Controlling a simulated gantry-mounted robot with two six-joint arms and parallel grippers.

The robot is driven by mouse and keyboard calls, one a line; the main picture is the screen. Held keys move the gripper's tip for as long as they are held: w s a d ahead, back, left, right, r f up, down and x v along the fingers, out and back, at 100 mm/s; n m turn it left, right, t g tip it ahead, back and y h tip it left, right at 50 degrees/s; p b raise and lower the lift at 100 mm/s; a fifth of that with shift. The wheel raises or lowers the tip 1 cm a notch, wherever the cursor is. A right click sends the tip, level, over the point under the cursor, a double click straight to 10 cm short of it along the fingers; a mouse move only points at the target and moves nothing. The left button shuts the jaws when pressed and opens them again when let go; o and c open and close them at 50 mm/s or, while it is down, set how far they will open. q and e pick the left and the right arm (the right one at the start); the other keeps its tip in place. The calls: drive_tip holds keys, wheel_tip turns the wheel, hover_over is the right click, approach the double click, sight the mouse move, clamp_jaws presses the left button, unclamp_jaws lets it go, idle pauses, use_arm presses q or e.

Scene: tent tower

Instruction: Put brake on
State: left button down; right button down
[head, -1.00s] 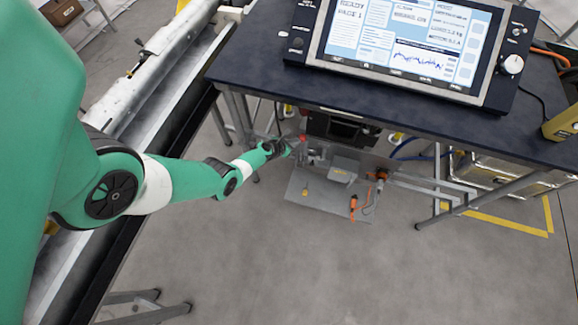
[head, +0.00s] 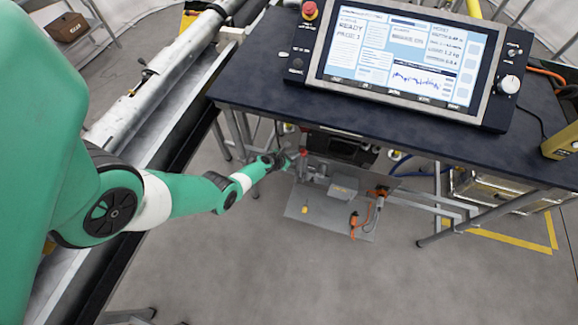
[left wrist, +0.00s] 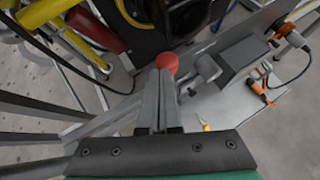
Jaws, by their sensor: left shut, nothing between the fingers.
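The brake appears to be the lever with a round red knob (head: 303,153) under the dark workbench; which way the lever is set is hard to tell. In the left wrist view the red knob (left wrist: 167,63) stands right at the tips of my left gripper (left wrist: 162,78). The fingers are shut together and empty; I cannot tell whether they touch the knob. In the head view my left gripper (head: 290,160) reaches in from the left, beside the knob. My right gripper is not in view.
A control panel with a lit screen (head: 400,50) stands on the dark workbench (head: 250,70). A metal rail (head: 150,100) runs along the left.

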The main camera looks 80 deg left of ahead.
use_arm(q)
drive_tip(key=p+v, duration=0.9)
drive_tip(key=v, duration=0.3)
drive_tip(key=shift+s, duration=0.5)
drive_tip(key=shift+f, duration=0.1)
